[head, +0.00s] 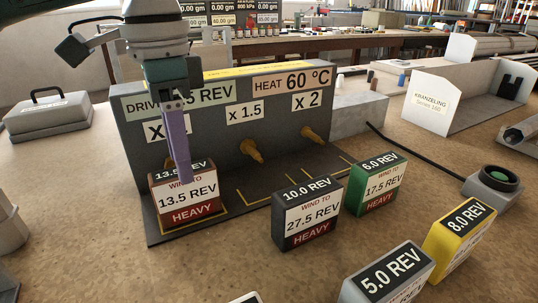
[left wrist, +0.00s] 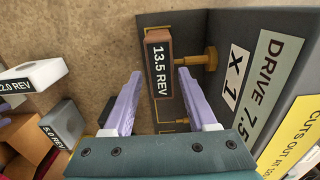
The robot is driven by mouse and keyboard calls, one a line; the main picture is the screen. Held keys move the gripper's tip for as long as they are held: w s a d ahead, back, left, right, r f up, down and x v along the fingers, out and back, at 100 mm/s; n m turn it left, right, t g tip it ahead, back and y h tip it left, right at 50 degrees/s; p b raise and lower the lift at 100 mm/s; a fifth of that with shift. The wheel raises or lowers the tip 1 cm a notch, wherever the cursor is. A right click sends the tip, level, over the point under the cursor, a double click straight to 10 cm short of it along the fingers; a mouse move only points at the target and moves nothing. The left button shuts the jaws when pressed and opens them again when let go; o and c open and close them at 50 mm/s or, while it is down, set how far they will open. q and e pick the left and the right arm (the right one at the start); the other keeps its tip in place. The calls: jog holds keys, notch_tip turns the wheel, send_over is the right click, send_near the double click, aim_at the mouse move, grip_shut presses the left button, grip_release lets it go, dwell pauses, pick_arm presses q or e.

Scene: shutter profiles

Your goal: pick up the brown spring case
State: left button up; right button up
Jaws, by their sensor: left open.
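The brown spring case (head: 187,204), marked 13.5 REV, stands upright on the left bay of the dark winding rig, in front of a brass peg. Its top shows in the left wrist view (left wrist: 158,85). My left gripper (head: 182,178) is above it, pointing down and open. In the left wrist view the two lilac fingers (left wrist: 159,74) show on either side of the case, with a gap on each side; how deep they reach is hard to tell. In the head view a finger overlaps the case's upper front.
The rig's back panel (head: 228,132) rises close behind the case. A black 10.0 REV case (head: 305,217) and a green 6.0 REV case (head: 377,186) stand to the right. Yellow (head: 459,233) and grey (head: 388,280) cases stand nearer.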

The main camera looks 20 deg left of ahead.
aim_at(186, 188)
pick_arm(q)
notch_tip(186, 188, down, 6)
jog(key=shift+a+f+b, duration=0.1)
jog(key=shift+f+b, duration=0.05)
jog(key=shift+b, duration=0.35)
grip_shut()
dwell(0.5)
